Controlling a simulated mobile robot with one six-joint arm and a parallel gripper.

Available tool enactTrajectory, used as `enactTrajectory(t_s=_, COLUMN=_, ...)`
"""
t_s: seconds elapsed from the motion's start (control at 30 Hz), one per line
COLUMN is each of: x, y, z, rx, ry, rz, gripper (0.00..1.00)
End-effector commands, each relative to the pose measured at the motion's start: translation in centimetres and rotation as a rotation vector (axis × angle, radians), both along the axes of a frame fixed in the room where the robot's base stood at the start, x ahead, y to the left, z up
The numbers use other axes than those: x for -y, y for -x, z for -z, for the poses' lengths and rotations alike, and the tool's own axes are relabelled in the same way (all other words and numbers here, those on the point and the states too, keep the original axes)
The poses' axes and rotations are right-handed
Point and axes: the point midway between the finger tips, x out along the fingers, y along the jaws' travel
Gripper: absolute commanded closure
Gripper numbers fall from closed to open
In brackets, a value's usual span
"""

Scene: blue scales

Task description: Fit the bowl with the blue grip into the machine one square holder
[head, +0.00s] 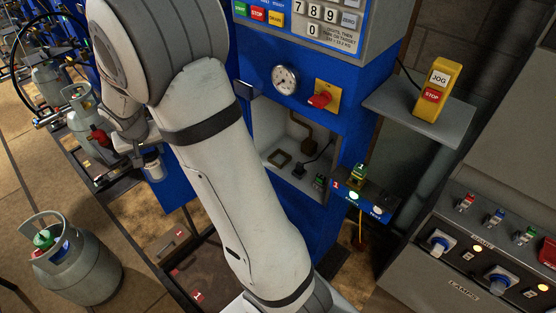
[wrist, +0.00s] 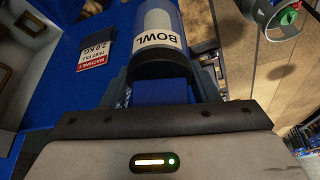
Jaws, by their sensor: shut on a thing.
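The bowl (wrist: 160,35) is a cylinder with a pale "BOWL" label, a dark band and a blue grip (wrist: 165,90). My gripper (wrist: 163,88) is shut on the blue grip, and the bowl sticks out beyond the fingers. In the head view the bowl (head: 153,168) hangs at the left of the blue machine (head: 240,90), partly hidden by my arm. A square holder (head: 279,158) lies on the floor of the machine's open recess, to the right of the bowl and apart from it. Part of a recess (wrist: 22,35) also shows at the upper left in the wrist view.
A gauge (head: 285,80) and a red lever (head: 320,100) sit above the recess. A small shelf with lit buttons (head: 354,196) juts out at its lower right. A "MACHINE 1" test plate (wrist: 97,50) shows beside the bowl. A gas cylinder (head: 80,270) stands on the floor at left.

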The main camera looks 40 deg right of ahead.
Motion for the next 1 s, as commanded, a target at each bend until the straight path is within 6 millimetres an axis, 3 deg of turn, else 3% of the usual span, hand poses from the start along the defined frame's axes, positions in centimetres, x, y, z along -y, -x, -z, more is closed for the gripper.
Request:
enactTrajectory(t_s=0.2, x=0.4, y=0.0, z=0.2, rx=0.001, ry=0.0, rz=0.009, gripper=0.79)
enactTrajectory(t_s=0.37, x=2.5, y=-0.1, z=2.4, rx=0.001, ry=0.0, rz=0.056, gripper=0.79)
enactTrajectory(t_s=0.67, x=11.2, y=0.3, z=9.5, rx=0.0, ry=0.0, rz=0.252, gripper=0.79)
enactTrajectory(t_s=1.0, x=21.4, y=2.7, z=17.2, rx=0.001, ry=0.001, rz=0.487, gripper=0.79)
